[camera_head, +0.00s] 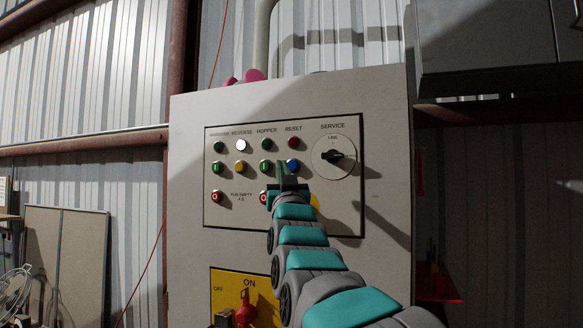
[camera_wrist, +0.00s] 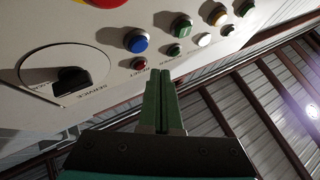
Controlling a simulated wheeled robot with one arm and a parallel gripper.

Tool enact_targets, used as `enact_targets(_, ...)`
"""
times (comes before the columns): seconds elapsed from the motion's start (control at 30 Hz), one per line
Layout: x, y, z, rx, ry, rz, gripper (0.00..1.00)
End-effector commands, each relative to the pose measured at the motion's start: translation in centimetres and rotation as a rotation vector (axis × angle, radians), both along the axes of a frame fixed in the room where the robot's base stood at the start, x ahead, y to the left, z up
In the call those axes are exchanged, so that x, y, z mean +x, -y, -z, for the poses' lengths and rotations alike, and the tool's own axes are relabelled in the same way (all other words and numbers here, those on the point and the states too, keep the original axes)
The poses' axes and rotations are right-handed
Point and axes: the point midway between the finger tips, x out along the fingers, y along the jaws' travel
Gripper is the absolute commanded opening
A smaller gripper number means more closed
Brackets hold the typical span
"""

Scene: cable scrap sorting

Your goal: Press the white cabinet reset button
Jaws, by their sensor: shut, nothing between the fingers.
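The white cabinet (camera_head: 189,255) stands ahead with a grey control panel (camera_head: 338,218) on its front. Under the RESET label are a small red lamp (camera_head: 293,142) and, below it, a blue button (camera_head: 292,166). In the wrist view, which is upside down, the blue button (camera_wrist: 136,41) and red lamp (camera_wrist: 139,64) lie just beyond my fingertips and slightly left. My gripper (camera_head: 280,164) is shut and empty, its green fingers in front of the panel between the blue button and a green button (camera_head: 266,167). Fingertips also show in the wrist view (camera_wrist: 160,72), seemingly clear of the panel.
A black rotary SERVICE switch (camera_head: 333,156) is right of the blue button. A yellow button (camera_head: 239,167) and white lamp (camera_head: 241,146) are left. My arm hides part of the lower row. A yellow plate with a red switch (camera_head: 246,307) is below.

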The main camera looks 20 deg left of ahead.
Motion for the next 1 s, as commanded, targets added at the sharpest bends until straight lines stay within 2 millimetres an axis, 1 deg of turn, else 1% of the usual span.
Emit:
enact_targets(0.2, -2.0, -0.1, -0.1, 0.001, 0.001, -0.001, 0.0)
enact_targets(0.3, -2.5, -0.2, 0.0, 0.0, 0.001, 0.0, 0.0)
enact_targets(1.0, -2.5, -0.2, 0.0, 0.0, 0.001, 0.0, 0.0)
